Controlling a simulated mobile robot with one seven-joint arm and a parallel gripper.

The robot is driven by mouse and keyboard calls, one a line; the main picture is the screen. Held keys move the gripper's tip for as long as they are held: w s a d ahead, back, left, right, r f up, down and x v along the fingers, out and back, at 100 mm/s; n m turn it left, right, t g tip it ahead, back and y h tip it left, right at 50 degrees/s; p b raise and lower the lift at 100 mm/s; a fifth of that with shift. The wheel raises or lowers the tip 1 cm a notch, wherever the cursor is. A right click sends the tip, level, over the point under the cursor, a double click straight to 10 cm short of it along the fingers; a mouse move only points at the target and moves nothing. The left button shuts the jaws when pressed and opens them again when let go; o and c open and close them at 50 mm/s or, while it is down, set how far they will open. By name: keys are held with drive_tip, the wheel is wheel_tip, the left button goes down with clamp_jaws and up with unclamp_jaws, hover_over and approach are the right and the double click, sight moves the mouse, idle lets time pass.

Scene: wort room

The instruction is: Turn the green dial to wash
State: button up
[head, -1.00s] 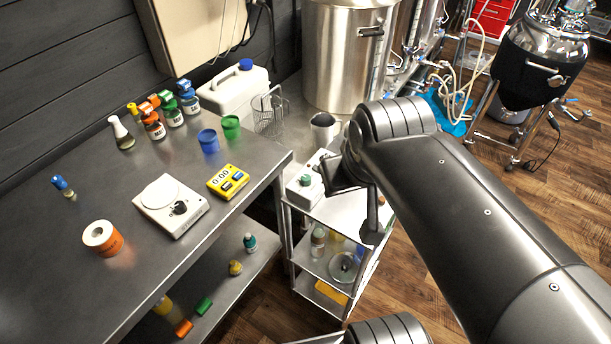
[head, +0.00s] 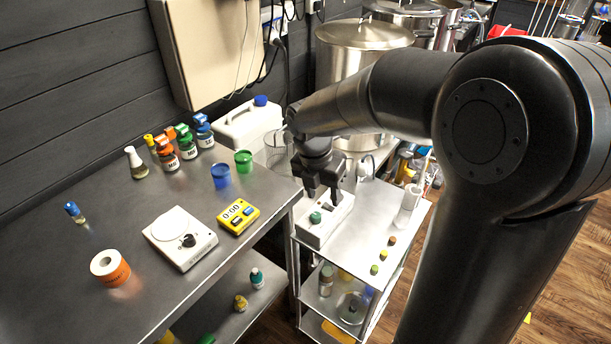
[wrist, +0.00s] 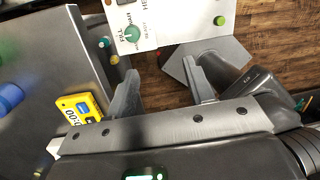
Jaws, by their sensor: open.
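The green dial (head: 315,217) sits on a white control box (head: 310,236) on top of the steel cart. In the wrist view the dial (wrist: 132,34) shows on the white panel, with printed words around it. "FILL" is legible; the other words and the pointer's setting are too small to read surely. My gripper (head: 322,193) points down above the box, close to the dial. In the wrist view the fingers of my gripper (wrist: 160,70) are apart with nothing between them. The dial lies beyond the fingertips, nearer the left finger, and appears untouched.
The steel cart (head: 384,225) also carries a white cylinder (head: 408,198) and several small coloured pieces at the right. The bench (head: 90,260) at left holds a yellow timer (head: 239,216), a white scale (head: 165,225) and bottles. A large steel pot (head: 365,60) stands behind.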

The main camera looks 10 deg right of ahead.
sight(316, 214)
drive_tip(key=w+f+n, duration=0.1)
drive_tip(key=f+n, duration=0.1)
drive_tip(key=f, duration=0.2)
drive_tip(key=w+f+n+y, duration=0.1)
drive_tip(key=w+f+n, duration=0.1)
drive_tip(key=f+n, duration=0.1)
drive_tip(key=w+f+n, duration=0.1)
drive_tip(key=f+n, duration=0.1)
drive_tip(key=f, duration=0.3)
drive_tip(key=shift+w+a+f+n+y, duration=0.15)
drive_tip(key=shift+w+f+n+y, duration=0.05)
drive_tip(key=shift+w+n+y, duration=0.2)
drive_tip(key=shift+c, duration=0.3)
drive_tip(key=c, duration=0.9)
